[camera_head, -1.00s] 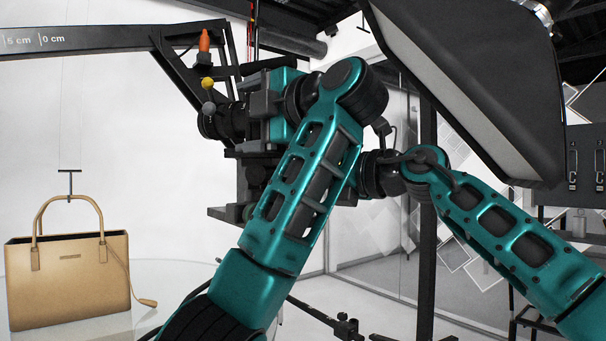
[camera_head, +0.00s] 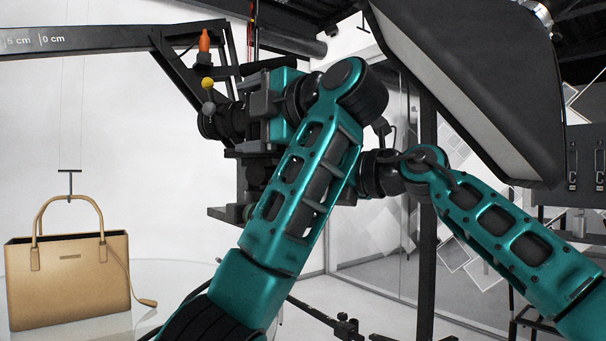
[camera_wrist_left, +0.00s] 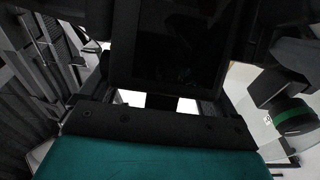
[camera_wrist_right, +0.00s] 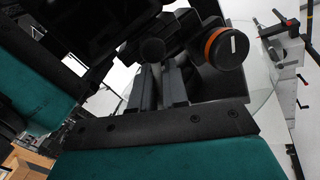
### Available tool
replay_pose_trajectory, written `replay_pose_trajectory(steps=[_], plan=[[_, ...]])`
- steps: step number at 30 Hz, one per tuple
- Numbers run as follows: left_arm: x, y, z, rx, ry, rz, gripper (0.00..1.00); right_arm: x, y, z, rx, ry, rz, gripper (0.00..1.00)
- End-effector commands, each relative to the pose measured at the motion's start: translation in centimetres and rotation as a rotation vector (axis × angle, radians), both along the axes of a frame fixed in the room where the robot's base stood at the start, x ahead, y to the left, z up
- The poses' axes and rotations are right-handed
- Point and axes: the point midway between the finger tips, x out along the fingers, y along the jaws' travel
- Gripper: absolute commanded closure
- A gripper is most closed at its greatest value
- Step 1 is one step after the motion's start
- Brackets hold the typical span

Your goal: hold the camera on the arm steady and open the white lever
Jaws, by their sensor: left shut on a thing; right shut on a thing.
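The black camera (camera_head: 222,122) is on its mount on the dark arm at centre left, lens facing left. My left gripper (camera_head: 258,105) is shut at the camera's back end; in the left wrist view its jaws (camera_wrist_left: 160,102) close on a dark part of the camera body, below a black screen-like panel (camera_wrist_left: 165,45). My right gripper's fingers (camera_wrist_right: 160,80) are shut on a dark part beside an orange-ringed black cylinder (camera_wrist_right: 222,48). In the head view my left arm hides the right gripper. I cannot make out the white lever in any view.
A tan handbag (camera_head: 68,280) hangs from thin lines at the left, over a clear round turntable (camera_head: 165,270). A large softbox light (camera_head: 480,85) hangs at the upper right. A dark beam with scale marks (camera_head: 80,40) crosses the upper left.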

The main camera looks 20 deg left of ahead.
Motion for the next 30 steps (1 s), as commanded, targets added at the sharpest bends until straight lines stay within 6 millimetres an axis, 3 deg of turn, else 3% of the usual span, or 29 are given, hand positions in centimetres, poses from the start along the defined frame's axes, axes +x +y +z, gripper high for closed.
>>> replay_pose_trajectory(steps=[7, 18, 29, 30], plan=[[0.01, -0.07, -0.02, 0.0, 0.0, -0.002, 0.95, 0.14, 0.04, -0.36, -0.008, -0.033, 0.002, 1.0], [0.0, -0.06, -0.02, 0.0, 0.0, -0.002, 0.95, 0.87, 0.0, -0.62, -0.026, -0.244, 0.003, 1.0], [-0.01, -0.06, -0.02, 0.0, 0.0, -0.002, 0.95, 0.95, -0.02, -0.7, -0.03, -0.262, 0.002, 1.0], [-0.01, -0.06, -0.02, 0.0, 0.0, -0.002, 0.95, 0.95, -0.01, -0.7, -0.03, -0.261, 0.002, 0.82]])
